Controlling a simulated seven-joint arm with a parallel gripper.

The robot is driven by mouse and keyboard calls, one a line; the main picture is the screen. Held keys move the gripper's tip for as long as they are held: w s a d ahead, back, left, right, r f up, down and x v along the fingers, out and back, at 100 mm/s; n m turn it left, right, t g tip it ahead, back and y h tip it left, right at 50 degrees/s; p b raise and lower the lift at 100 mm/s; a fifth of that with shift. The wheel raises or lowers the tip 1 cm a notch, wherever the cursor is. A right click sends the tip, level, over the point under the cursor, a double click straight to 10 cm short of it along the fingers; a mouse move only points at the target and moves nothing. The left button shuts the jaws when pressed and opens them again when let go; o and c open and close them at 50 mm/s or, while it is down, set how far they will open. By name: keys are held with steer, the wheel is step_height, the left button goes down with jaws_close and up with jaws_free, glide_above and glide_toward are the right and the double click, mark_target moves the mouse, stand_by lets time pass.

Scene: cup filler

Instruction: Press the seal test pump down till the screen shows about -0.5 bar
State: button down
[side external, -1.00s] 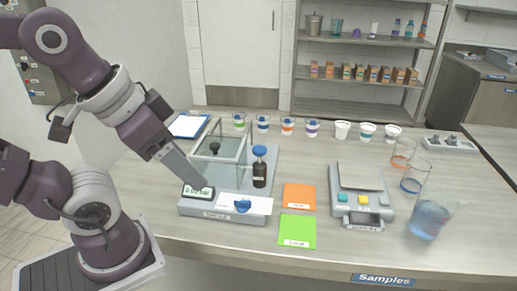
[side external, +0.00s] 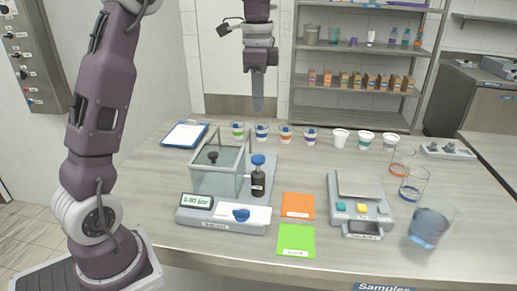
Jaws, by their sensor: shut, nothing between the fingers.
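The seal tester is a grey base (side external: 190,216) with a clear glass chamber (side external: 216,178), a small screen (side external: 197,202) and a black pump with a blue knob (side external: 258,161). The knob stands up at the chamber's right. The screen seems to read about 0.00 bar, but the digits are small. A dark knob shows at the chamber's lid. A white label and a blue part (side external: 241,214) are at the front of the base. My gripper (side external: 258,108) points down, shut and empty, high above the pump and apart from it.
An orange card (side external: 297,205) and a green card (side external: 296,240) lie right of the tester. A scale (side external: 357,209), glass beakers and a blue-filled jug (side external: 428,227) stand further right. A row of cups (side external: 286,134) lines the back. A clipboard (side external: 185,134) lies at back left.

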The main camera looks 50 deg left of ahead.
mark_target(258, 158)
steer(key=shift+w+a+f, duration=0.4)
steer(key=shift+w+a, duration=0.1)
steer(key=shift+a, duration=0.05)
step_height(258, 158, down, 14)
steer(key=shift+f, duration=0.1)
stand_by(0.3)
steer(key=shift+f, duration=1.8)
steer(key=shift+s, duration=0.1)
step_height(258, 158, up, 14)
steer(key=shift+r, duration=0.2)
stand_by(0.6)
